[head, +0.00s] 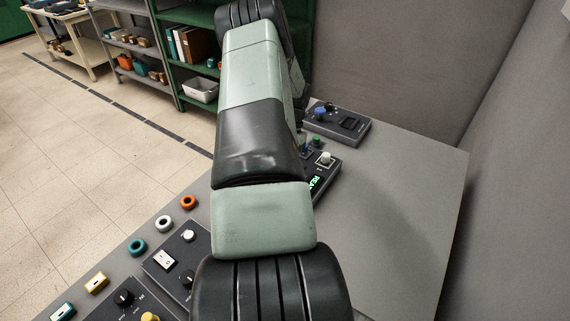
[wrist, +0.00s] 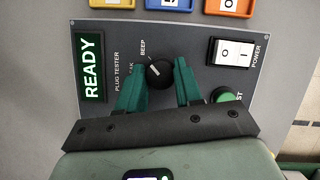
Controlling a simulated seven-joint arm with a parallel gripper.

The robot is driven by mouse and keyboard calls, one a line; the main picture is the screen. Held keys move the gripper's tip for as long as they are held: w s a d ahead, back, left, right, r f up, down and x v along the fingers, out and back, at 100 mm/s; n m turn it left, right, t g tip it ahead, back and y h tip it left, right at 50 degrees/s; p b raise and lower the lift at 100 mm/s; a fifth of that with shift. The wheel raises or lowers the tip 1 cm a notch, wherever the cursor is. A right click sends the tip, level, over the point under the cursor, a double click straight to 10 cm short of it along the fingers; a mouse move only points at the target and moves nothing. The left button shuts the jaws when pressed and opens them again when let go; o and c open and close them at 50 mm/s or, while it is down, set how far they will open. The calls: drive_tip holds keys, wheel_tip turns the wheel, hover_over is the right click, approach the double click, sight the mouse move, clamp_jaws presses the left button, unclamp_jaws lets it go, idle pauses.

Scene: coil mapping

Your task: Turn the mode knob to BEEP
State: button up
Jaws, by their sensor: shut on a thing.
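In the wrist view, the mode knob (wrist: 158,74) is a round black knob with a white pointer mark, on the dark plug tester panel (wrist: 203,93). The pointer leans to the upper left. The label BEEP (wrist: 143,47) stands just above and left of the knob; a second label lower left is partly hidden by a finger. My gripper (wrist: 161,66) has its two green fingers on either side of the knob, shut on it. In the head view, my arm hides the gripper and the knob; part of the tester (head: 329,171) shows beside the arm.
On the tester panel are a green READY display (wrist: 91,67), a white power rocker (wrist: 231,52) and a green button (wrist: 227,95) close to the right finger. Another grey device (head: 337,123) stands behind. The bench's right side (head: 400,210) is clear.

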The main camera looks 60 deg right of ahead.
drive_tip(key=o, duration=1)
drive_tip(key=shift+o, duration=0.2)
drive_tip(key=shift+r, duration=0.1)
drive_tip(key=v, duration=1)
drive_tip(key=shift+d+r, duration=0.2)
drive_tip(key=shift+r, duration=0.05)
